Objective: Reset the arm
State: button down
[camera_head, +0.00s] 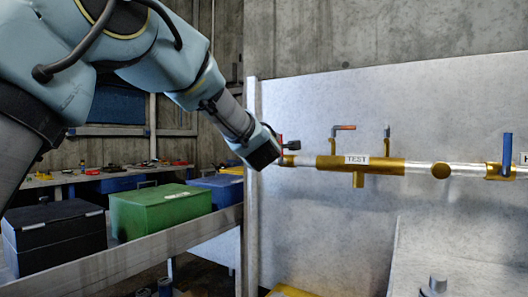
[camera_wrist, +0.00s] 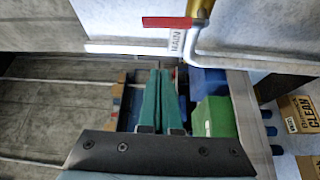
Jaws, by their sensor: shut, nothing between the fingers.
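My arm reaches in from the upper left in the head view, and its dark end (camera_head: 264,152) is beside the left end of the pipe run. In the wrist view my gripper (camera_wrist: 159,74) shows two teal fingers lying together, shut and empty. A red valve handle (camera_wrist: 167,22) on a brass fitting is above the fingertips in that view, apart from them, by a label (camera_wrist: 177,41) reading MAIN. In the head view the fingers cannot be made out, and my arm's end partly hides the pipe's left end.
Brass and silver piping (camera_head: 322,162) with a TEST label runs along the pale panel (camera_head: 320,230). A blue handle (camera_head: 507,155) is at right. Green (camera_head: 160,208), black (camera_head: 54,236) and blue boxes stand behind a rail (camera_head: 120,265) at left. Cardboard boxes (camera_wrist: 303,116) show in the wrist view.

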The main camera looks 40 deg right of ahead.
jog(key=shift+s+a, duration=0.4)
jog(key=shift+s, duration=0.05)
dwell(0.3)
jog(key=w+a+f+m+g+y+p, duration=0.1)
jog(key=w+a+f+m+y, duration=0.1)
jog(key=w+a+f, duration=0.4)
jog(key=w+a+f+m+g+y, duration=0.1)
jog(key=w+a+f+m, duration=0.15)
jog(key=w+a, duration=0.4)
jog(key=a+f+m+g+y+p, duration=0.1)
jog(key=a+f+y, duration=0.1)
jog(key=a+f, duration=0.5)
jog(key=a+f+m+g+y, duration=0.1)
jog(key=a+f+y, duration=0.1)
jog(key=a, duration=0.9)
jog(key=s+a+f+m+g+y+p, duration=0.15)
jog(key=a+f, duration=0.25)
jog(key=a, duration=0.4)
jog(key=s+a+f+g+y, duration=0.2)
jog(key=a+f, duration=0.1)
jog(key=a, duration=0.5)
jog(key=s+a+f+m+g+y, duration=0.1)
jog(key=s+a+f+g, duration=0.3)
jog(key=s+a, duration=0.8)
jog(key=a+f+y+p, duration=0.1)
jog(key=a, duration=0.1)
jog(key=shift+s+a+m, duration=0.35)
jog(key=shift+m, duration=0.05)
